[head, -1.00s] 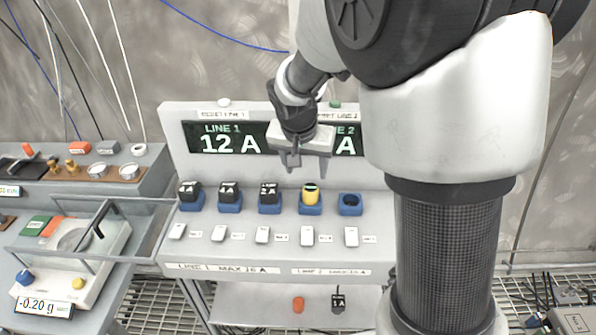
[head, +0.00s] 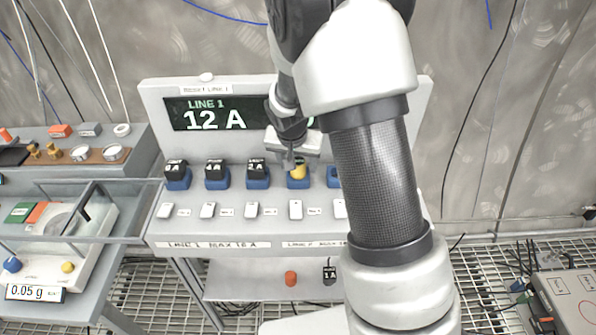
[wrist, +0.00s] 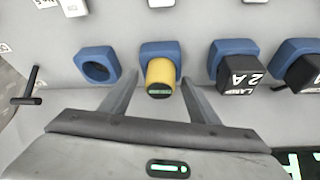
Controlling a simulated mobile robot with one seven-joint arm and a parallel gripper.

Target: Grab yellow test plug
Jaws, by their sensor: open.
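The yellow test plug (head: 298,170) sits in a blue socket (head: 298,183) in the row on the grey panel. In the wrist view the plug (wrist: 160,74) has a dark end face with green marking, and its blue socket (wrist: 161,48) is behind it. My gripper (head: 293,163) is at the plug in the head view and partly covers it. In the wrist view my open gripper (wrist: 156,88) has one finger to each side of the plug, with gaps between fingers and plug. The fingers look clear of the neighbouring sockets.
Black plugs (head: 256,168) stand in blue sockets to the left; in the wrist view one (wrist: 238,78) is close to the right finger. An empty blue socket (wrist: 97,66) is on the other side. White switches (head: 252,210) line the panel front. A scale (head: 45,240) stands at the left.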

